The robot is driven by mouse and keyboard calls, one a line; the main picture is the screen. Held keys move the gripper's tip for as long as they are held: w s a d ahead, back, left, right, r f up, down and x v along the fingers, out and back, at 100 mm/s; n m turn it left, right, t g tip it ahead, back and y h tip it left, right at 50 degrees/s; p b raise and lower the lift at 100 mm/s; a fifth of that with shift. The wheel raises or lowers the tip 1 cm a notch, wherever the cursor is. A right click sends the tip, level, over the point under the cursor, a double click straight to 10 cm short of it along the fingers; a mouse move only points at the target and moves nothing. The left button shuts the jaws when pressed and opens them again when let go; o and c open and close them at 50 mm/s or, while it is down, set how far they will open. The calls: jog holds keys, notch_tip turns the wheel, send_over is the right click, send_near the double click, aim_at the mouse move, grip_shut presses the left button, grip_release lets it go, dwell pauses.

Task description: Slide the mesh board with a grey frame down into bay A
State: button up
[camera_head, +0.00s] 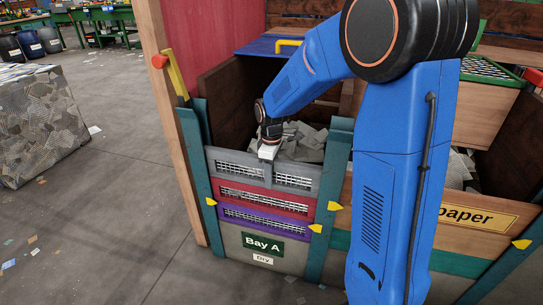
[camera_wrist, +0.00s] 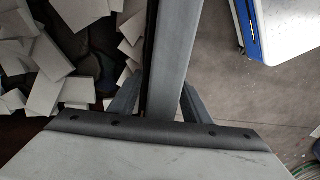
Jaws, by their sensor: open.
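The mesh board with a grey frame (camera_head: 233,166) stands upright between the two teal posts of bay A (camera_head: 230,239). It is the top board, directly above a red mesh board (camera_head: 258,201) and a purple one (camera_head: 262,221). It looks level, with no clear gap below it. My gripper (camera_head: 268,150) is at the middle of its top edge. In the wrist view my open gripper (camera_wrist: 158,103) has one finger on each side of the grey top rail (camera_wrist: 175,55). Whether the fingers touch the rail cannot be told.
Pale scraps (camera_head: 300,143) lie in the bay behind the boards. A yellow handle with a red end (camera_head: 174,76) is on the left post. My blue arm hides part of the right side. A paper bay (camera_head: 477,216) adjoins on the right. Floor at left is clear near the bay.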

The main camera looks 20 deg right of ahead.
notch_tip(320, 180, up, 16)
jog(key=shift+r, duration=0.25)
dwell(0.6)
jog(key=s+d+r+m+t, duration=0.25)
jog(key=s+m, duration=0.25)
jog(key=s, duration=1.1)
jog(key=s+d+f+m+t, duration=0.1)
jog(key=s+f+m, duration=0.1)
jog(key=s, duration=0.5)
jog(key=s+f+m+t, duration=0.1)
jog(key=s+f+m, duration=0.1)
jog(key=s, duration=0.6)
jog(key=shift+s+d+f+m, duration=0.15)
jog(key=shift+d+f+m, duration=0.25)
jog(key=shift+m, duration=0.5)
